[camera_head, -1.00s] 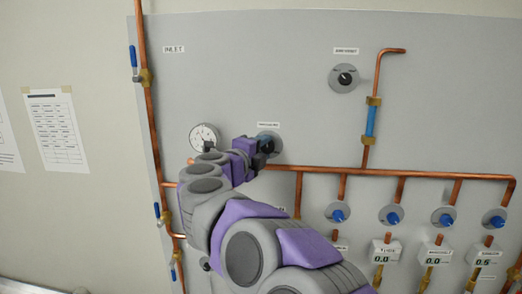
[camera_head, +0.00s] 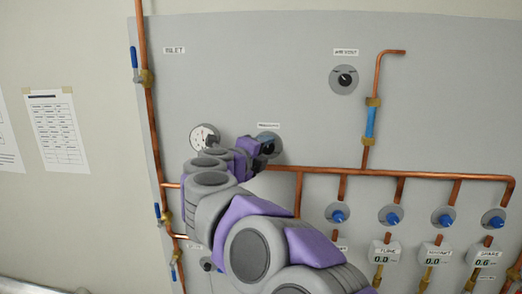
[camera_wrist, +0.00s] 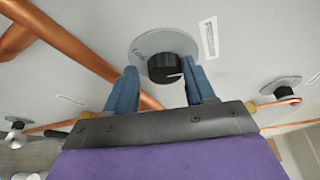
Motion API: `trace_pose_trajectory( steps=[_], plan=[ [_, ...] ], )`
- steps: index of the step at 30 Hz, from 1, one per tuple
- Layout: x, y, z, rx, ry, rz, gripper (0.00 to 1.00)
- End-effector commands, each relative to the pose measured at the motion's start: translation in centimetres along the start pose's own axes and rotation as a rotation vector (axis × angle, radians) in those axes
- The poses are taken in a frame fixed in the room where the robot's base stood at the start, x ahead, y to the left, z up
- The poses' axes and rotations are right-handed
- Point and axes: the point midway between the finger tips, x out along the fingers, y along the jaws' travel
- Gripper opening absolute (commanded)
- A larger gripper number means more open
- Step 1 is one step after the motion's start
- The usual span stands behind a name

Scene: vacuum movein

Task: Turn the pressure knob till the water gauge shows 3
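The pressure knob (camera_wrist: 165,70) is black with a white mark, on a round grey plate (camera_wrist: 150,45) in the wrist view. My gripper (camera_wrist: 160,68) has its two blue fingers apart, one on each side of the knob. The right fingertip is close against the knob's edge; I cannot tell whether it touches. A gap shows at the left finger. In the head view my gripper (camera_head: 266,147) is at the knob plate (camera_head: 270,137) and hides part of the knob. The round white water gauge (camera_head: 203,136) is left of it, its lower part covered by my arm; its reading is too small to tell.
A similar air vent knob (camera_head: 345,79) is up and to the right. A copper pipe (camera_head: 330,171) runs across below the pressure knob. Several blue valve knobs (camera_head: 338,216) and small digital displays (camera_head: 385,255) sit at lower right. The panel's upper middle is clear.

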Motion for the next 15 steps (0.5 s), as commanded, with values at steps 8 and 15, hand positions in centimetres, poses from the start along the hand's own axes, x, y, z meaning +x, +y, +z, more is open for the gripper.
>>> trace_pose_trajectory(
  steps=[8, 15],
  plan=[
    [-0.07, -0.10, 0.11, 0.000, -0.002, -0.002, 0.67],
    [-0.56, -0.21, 0.21, 0.001, -0.004, -0.005, 0.67]
  ],
)
